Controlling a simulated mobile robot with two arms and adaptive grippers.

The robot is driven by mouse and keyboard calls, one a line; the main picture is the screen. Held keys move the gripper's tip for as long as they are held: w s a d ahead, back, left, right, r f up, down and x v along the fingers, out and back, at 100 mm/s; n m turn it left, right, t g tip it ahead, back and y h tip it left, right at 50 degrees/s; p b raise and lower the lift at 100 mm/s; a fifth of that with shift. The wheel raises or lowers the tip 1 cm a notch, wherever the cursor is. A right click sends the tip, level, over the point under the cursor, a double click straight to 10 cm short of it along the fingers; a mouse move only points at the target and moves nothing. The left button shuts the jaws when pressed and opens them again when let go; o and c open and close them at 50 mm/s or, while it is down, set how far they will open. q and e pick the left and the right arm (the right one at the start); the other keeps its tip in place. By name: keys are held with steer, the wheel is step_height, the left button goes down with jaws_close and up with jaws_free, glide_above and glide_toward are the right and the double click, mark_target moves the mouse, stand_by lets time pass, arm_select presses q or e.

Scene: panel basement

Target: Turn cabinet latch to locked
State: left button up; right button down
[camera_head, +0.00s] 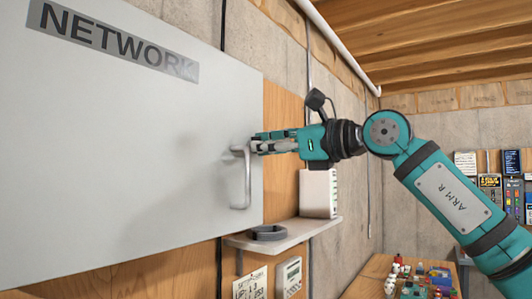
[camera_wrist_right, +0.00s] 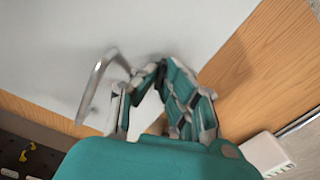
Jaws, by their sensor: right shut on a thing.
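The cabinet latch (camera_head: 240,183) is a grey metal lever near the right edge of the pale grey NETWORK cabinet door (camera_head: 120,160). In the head view its handle hangs roughly vertical, with the top bent toward the door. My right gripper (camera_head: 264,143) is at the top of the latch, coming from the right, and is shut on it. In the right wrist view the latch handle (camera_wrist_right: 93,90) slants beside the left finger of my right gripper (camera_wrist_right: 150,78). The exact contact is partly hidden by the fingers. My left gripper is in neither view.
A small shelf (camera_head: 290,233) with a dark coiled item (camera_head: 268,233) sits below and right of the latch. A white box (camera_head: 318,193) stands on it, close under my right gripper. A wooden table (camera_head: 370,275) with small items is at the lower right.

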steer(key=shift+m+b, duration=0.5)
steer(key=shift+m, duration=1.1)
steer(key=shift+r, duration=0.1)
steer(key=c, duration=1.5)
jaws_free()
steer(key=v, duration=1.2)
